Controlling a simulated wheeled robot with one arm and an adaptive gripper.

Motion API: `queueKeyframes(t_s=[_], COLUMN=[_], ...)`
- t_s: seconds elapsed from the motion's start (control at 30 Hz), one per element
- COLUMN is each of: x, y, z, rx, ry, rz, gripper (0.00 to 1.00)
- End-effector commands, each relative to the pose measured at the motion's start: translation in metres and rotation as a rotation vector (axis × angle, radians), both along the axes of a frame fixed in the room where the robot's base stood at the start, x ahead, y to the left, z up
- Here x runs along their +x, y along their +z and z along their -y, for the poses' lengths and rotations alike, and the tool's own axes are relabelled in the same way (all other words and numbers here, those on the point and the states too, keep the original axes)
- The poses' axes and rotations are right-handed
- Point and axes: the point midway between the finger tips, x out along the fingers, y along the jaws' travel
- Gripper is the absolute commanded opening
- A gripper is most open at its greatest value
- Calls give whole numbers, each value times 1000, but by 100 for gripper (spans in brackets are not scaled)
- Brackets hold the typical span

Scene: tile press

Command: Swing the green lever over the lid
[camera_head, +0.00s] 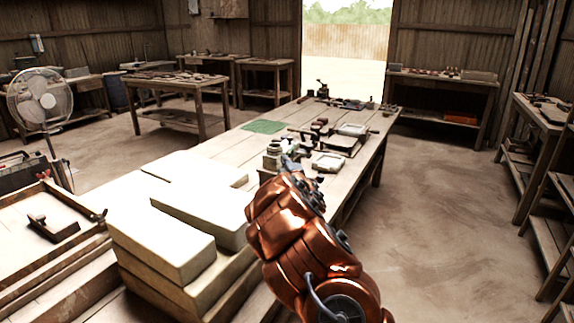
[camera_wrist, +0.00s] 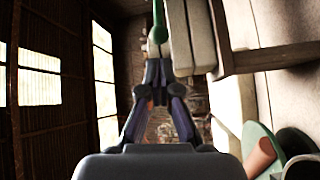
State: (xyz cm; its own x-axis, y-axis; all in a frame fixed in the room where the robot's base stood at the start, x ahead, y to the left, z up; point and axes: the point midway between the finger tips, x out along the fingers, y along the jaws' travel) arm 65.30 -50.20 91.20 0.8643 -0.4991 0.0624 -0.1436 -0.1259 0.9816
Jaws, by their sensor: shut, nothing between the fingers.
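In the wrist view, a green lever (camera_wrist: 158,22) with a rounded end shows at the top centre. My gripper (camera_wrist: 158,70) is shut and empty, with its fingertips just below the lever's rounded end in the picture. I cannot tell whether they touch. Pale bar-like pieces (camera_wrist: 180,40) lie right beside the lever; I cannot tell whether one is the lid. In the head view, my copper-coloured arm reaches over the long table, and my gripper is mostly hidden behind it. I cannot make out the lever there.
The long wooden table (camera_head: 226,148) holds a green mat (camera_head: 264,127), jars and small tools. Large pale slabs (camera_head: 162,240) are stacked at the near left. A fan (camera_head: 40,98) stands at the far left. The floor (camera_head: 440,220) to the right is clear.

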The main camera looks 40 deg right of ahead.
Motion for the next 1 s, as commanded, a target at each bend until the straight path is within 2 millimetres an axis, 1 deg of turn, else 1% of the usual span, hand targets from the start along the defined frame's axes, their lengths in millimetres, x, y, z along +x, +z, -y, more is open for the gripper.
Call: queueKeyframes(t_s=[0.3, 0.5, 0.7, 1.0], x=[22, 30, 33, 33], y=[3, 2, 3, 3], z=[12, 17, 19, 18], rx=[1, 0, 0, 0], ry=[1, 0, 1, 1], rz=[3, 1, 1, 1], gripper=[0, 0, 0, 0])
